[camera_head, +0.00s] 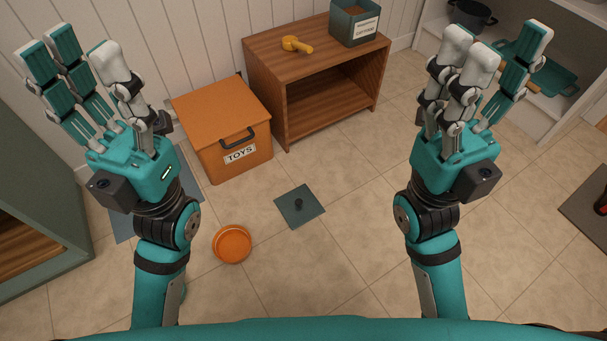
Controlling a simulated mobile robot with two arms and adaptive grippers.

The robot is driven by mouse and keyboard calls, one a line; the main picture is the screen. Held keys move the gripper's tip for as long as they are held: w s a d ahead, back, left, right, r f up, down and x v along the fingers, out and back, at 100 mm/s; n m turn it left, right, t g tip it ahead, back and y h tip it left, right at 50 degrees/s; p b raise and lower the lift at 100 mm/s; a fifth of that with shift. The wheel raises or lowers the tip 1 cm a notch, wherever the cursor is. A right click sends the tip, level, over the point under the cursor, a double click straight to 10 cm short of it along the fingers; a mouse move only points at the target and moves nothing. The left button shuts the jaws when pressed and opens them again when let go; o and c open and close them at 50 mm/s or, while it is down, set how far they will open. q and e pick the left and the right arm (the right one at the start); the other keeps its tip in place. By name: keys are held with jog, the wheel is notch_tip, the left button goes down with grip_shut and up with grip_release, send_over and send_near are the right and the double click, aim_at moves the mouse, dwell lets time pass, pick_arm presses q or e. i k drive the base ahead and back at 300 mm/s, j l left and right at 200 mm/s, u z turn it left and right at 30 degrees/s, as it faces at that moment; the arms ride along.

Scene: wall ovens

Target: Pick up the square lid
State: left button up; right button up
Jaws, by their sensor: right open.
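The square lid (311,213) is a flat dark grey-green plate with a small dark knob (299,204) in its middle. It lies on the tiled floor near the centre of the view, knob up. My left gripper (82,72) is raised at the left, its fingers spread and empty, well apart from the lid. My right gripper (497,68) is raised at the right, open and empty, also well apart from the lid.
An orange bowl (232,245) and an orange toy box (222,127) stand left of the lid. Behind is a wooden cabinet (263,84) bearing a yellow scoop (296,44) and a green bin (354,22). Shelves (535,98) stand back right. Floor around the lid is clear.

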aim_at(298, 206)
jog(key=i+l, duration=0.35)
jog(key=l, duration=0.3)
jog(key=i+l+u, duration=0.1)
jog(key=u, duration=0.3)
jog(key=l+u, duration=0.2)
jog(key=u, duration=0.15)
jog(key=l+u, duration=0.2)
jog(key=u, duration=0.2)
jog(key=l+u, duration=0.2)
jog(key=u, duration=0.2)
jog(key=i+l, duration=0.05)
